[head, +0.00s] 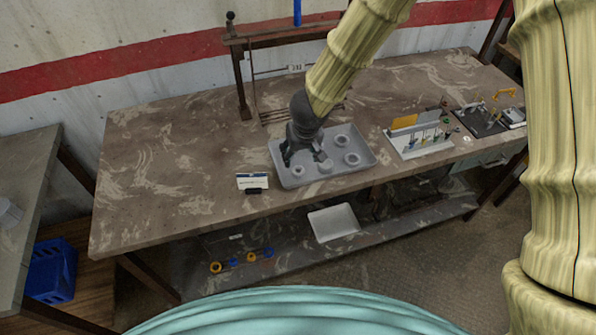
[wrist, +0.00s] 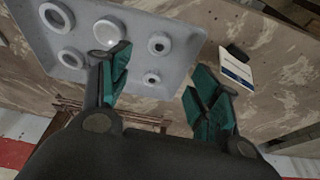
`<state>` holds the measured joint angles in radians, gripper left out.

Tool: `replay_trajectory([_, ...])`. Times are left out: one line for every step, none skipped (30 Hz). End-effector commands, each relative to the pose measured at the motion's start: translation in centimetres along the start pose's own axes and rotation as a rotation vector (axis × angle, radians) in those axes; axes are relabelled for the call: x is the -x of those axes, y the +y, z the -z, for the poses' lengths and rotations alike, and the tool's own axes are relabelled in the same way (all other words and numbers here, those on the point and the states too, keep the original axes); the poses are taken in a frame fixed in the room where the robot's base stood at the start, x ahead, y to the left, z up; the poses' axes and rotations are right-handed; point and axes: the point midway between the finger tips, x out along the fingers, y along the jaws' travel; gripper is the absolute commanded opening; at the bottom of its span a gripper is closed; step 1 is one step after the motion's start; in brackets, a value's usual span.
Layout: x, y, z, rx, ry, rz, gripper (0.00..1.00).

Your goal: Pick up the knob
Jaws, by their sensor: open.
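A grey tray (head: 288,181) on the brown bench holds several pale round parts. It also shows in the wrist view (wrist: 135,19). One part, a wider pale round piece with a bright flat middle (wrist: 108,31), looks most like the knob, but I cannot be sure. The others look like rings with holes, such as one ring (wrist: 159,43) and a smaller one (wrist: 151,78). My gripper (head: 302,156) is above the tray's left part, fingers pointing down. In the wrist view its green-padded fingers (wrist: 158,72) are spread wide with nothing between them. The left finger overlaps the tray in that view.
A rack of small tools (head: 418,138) stands to the right. A rail frame (head: 243,80) stands behind. The left of the bench is clear. A lower shelf holds a white bin (head: 333,222).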

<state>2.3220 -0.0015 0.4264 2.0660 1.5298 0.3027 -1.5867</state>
Motion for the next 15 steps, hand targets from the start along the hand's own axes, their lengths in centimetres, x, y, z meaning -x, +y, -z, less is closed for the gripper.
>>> replay_trajectory([-0.8,-0.1,-0.1,0.001,-0.002,0.001,0.62])
replay_trajectory([-1.2,-0.1,-0.1,0.001,-0.002,0.001,0.62])
replay_trajectory([-1.8,0.0,-0.1,0.001,-0.002,0.000,0.62])
replay_trajectory([-2.2,0.0,-0.1,0.001,-0.002,0.000,0.62])
replay_trajectory([-2.7,0.0,-0.1,0.002,-0.002,0.000,0.62])
replay_trajectory([-3.2,0.0,-0.1,0.001,-0.002,0.000,0.62])
replay_trajectory([-3.5,0.0,-0.1,0.000,-0.003,0.000,0.62])
replay_trajectory([-3.9,0.0,-0.1,0.000,-0.002,0.000,0.62])
replay_trajectory([-4.3,0.0,-0.1,0.001,-0.002,0.000,0.62])
replay_trajectory([-4.5,0.0,-0.1,0.001,-0.002,0.001,0.62])
replay_trajectory([-4.8,0.0,-0.1,0.000,-0.002,0.001,0.62])
replay_trajectory([-5.0,0.0,-0.1,-0.001,-0.001,0.000,0.62])
replay_trajectory([-5.1,0.0,-0.1,-0.001,-0.001,0.000,0.62])
replay_trajectory([-5.2,0.0,-0.1,0.000,-0.001,0.000,0.62])
replay_trajectory([-5.2,0.0,-0.1,0.000,0.000,0.000,0.62])
